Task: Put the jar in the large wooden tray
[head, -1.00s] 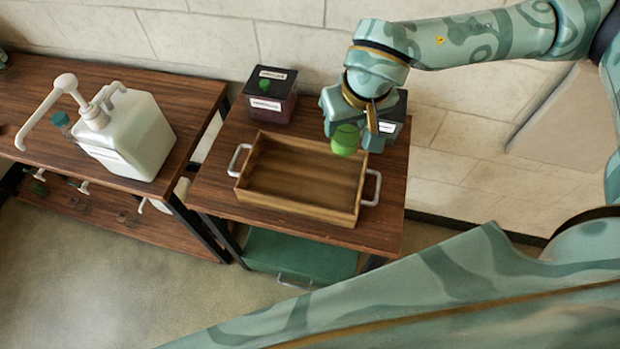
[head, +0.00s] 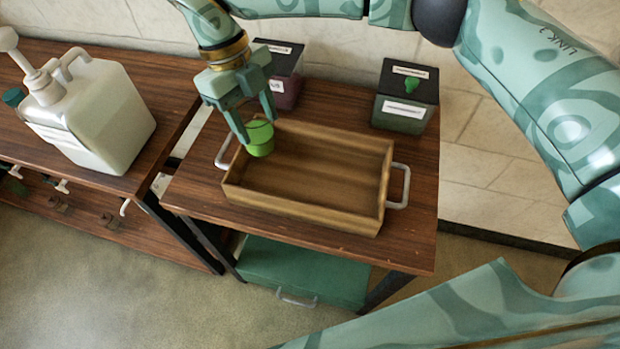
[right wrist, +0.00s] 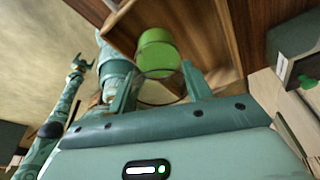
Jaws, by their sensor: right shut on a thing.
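The jar (head: 261,142) is a small glass cup with bright green contents. My right gripper (head: 259,127) is shut on its upper rim and holds it roughly upright. In the head view the jar appears over the left back corner of the large wooden tray (head: 300,211); its exact height is unclear. In the right wrist view the jar (right wrist: 158,58) shows between my two fingers (right wrist: 160,88), with part of the tray (right wrist: 122,32) beyond it. The tray looks empty and has a metal handle at each end.
Two dark-lidded boxes stand behind the tray, one at the back left (head: 289,88) and one at the back right (head: 405,112). A white pump canister (head: 100,120) stands on the left table. A green bin (head: 300,270) sits below the tray's table (head: 420,225).

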